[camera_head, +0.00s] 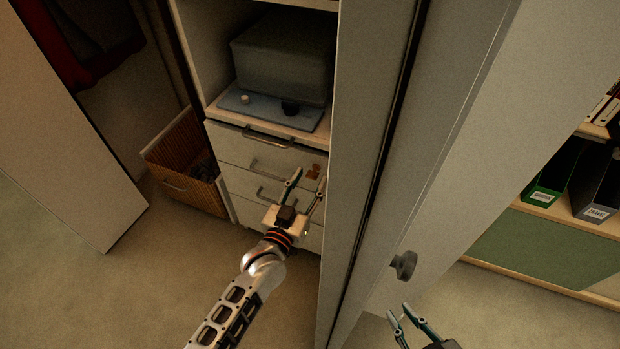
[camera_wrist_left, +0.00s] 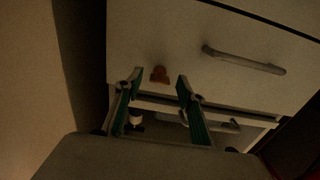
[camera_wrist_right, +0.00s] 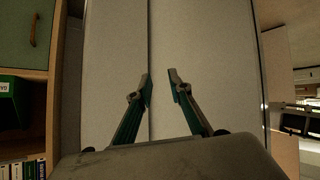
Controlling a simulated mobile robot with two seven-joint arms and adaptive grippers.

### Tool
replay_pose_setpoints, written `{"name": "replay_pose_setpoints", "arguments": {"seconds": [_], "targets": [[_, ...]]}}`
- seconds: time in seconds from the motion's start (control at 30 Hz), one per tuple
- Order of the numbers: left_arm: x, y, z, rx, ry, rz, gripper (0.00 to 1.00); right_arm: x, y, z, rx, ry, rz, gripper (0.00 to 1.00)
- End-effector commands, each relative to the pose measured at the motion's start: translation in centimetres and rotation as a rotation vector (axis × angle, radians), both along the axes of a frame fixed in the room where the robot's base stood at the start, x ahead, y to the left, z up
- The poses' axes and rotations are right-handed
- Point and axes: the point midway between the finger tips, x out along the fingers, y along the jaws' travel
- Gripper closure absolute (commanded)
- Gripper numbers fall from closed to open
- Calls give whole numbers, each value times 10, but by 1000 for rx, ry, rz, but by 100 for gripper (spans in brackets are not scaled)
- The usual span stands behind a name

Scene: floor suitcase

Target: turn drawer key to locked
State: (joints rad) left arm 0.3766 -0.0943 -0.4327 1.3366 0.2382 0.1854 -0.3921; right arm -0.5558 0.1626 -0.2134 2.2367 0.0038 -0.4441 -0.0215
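The drawer key (camera_head: 313,172) is a small copper-brown piece on the upper right of a white drawer front in the head view. It also shows in the left wrist view (camera_wrist_left: 160,75), just beyond and between my left fingertips. My left gripper (camera_head: 307,180) is open and empty, close to the key; I cannot tell whether it touches it. The drawer unit (camera_head: 235,147) has several white drawers with metal bar handles. My right gripper (camera_head: 400,312) is open and empty, low at the right, and faces a pale panel (camera_wrist_right: 205,50) in the right wrist view.
A tall cabinet panel (camera_head: 365,120) stands just right of my left gripper. A dark knob (camera_head: 404,265) is near my right gripper.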

Motion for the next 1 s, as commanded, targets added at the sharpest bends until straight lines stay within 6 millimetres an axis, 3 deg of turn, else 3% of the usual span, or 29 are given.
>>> {"name": "replay_pose_setpoints", "arguments": {"seconds": [0.4,0.53,0.57,1.0], "targets": [[9,-4,0,0,0,0,61,3,1,7,5,-13,2,81],[8,-4,0,0,0,0,95,3,1,5,4,-10,2,81],[8,-4,0,0,0,0,100,2,1,5,4,-10,2,81],[9,-3,1,-56,22,0,99,4,1,6,2,-13,2,81]]}}
